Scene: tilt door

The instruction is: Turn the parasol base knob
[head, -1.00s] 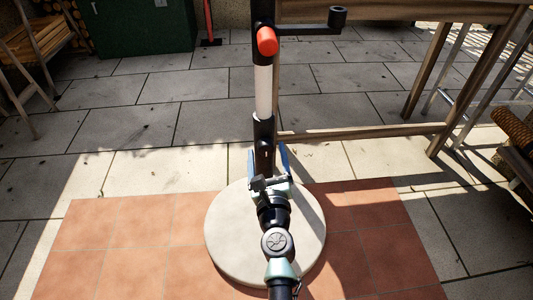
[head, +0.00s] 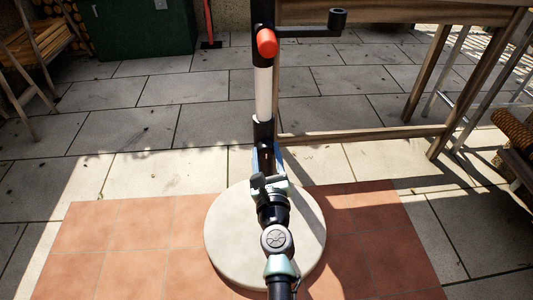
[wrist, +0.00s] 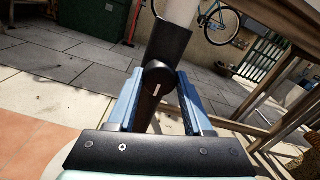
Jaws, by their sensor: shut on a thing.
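The parasol base is a round pale slab (head: 222,232) with a black tube (head: 264,130) and a white pole (head: 263,92) rising from it. In the wrist view the dark round knob (wrist: 158,77) is on the front of the black tube (wrist: 168,42). My gripper (head: 267,158), with blue fingers, is at the lower tube in the head view. In the wrist view its fingers (wrist: 159,82) lie on either side of the knob and are shut on it. My arm hides part of the slab, and the knob is hidden in the head view.
A red-ended part (head: 267,42) and a black crank arm (head: 310,31) are higher on the pole. A wooden table (head: 434,85) stands at the right, a wooden chair (head: 35,50) at the left. A green box (head: 140,25) is behind. Open paving lies left of the base.

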